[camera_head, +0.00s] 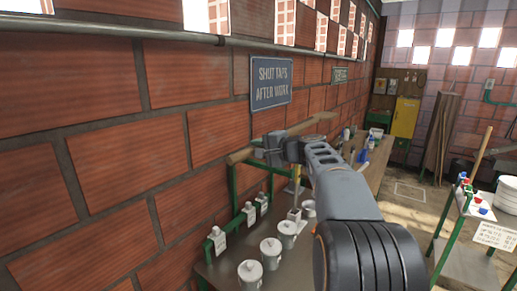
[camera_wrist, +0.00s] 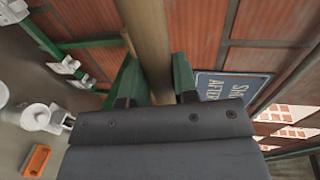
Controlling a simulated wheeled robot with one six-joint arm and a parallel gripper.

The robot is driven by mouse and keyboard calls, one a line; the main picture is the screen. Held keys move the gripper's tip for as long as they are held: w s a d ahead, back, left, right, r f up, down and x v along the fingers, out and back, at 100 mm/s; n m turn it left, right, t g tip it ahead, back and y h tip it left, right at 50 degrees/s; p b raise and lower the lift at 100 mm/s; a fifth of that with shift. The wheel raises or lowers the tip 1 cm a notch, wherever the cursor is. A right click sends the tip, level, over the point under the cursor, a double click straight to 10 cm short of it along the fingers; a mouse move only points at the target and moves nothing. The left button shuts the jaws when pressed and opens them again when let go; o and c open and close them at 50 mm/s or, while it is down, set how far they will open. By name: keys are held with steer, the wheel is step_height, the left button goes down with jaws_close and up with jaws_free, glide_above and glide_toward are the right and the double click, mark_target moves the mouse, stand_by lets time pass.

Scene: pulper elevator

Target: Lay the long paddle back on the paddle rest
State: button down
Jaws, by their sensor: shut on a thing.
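The long paddle is a pale wooden shaft (camera_head: 239,157) held up near the brick wall, above the bench. Its wood shows on both sides of my gripper (camera_head: 272,150) in the head view. In the wrist view the shaft (camera_wrist: 148,40) runs up between the two fingers of my gripper (camera_wrist: 157,82), which is shut on it. A green frame (camera_head: 234,184) stands by the wall below the paddle and may be the paddle rest; I cannot tell for sure. Green bars also show behind the shaft in the wrist view (camera_wrist: 92,43). Whether the paddle touches the frame is unclear.
A bench (camera_head: 222,268) below carries several lidded grey pots (camera_head: 271,253) and a green pipe with white-tagged taps (camera_head: 217,238). A blue sign (camera_head: 271,83) hangs on the wall. A stand with coloured caps (camera_head: 462,205) is at right. An orange item (camera_wrist: 37,159) lies on the bench.

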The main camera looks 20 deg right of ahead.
steer(key=shift+s+b, duration=0.2)
steer(key=shift+b, duration=0.2)
step_height(320, 180, down, 10)
steer(key=b, duration=1)
steer(key=shift+r, duration=0.25)
steer(key=c, duration=1.1)
jaws_free()
steer(key=shift+c, duration=0.2)
steer(key=o, duration=0.3)
steer(key=shift+o, duration=0.2)
steer(key=shift+f, duration=0.1)
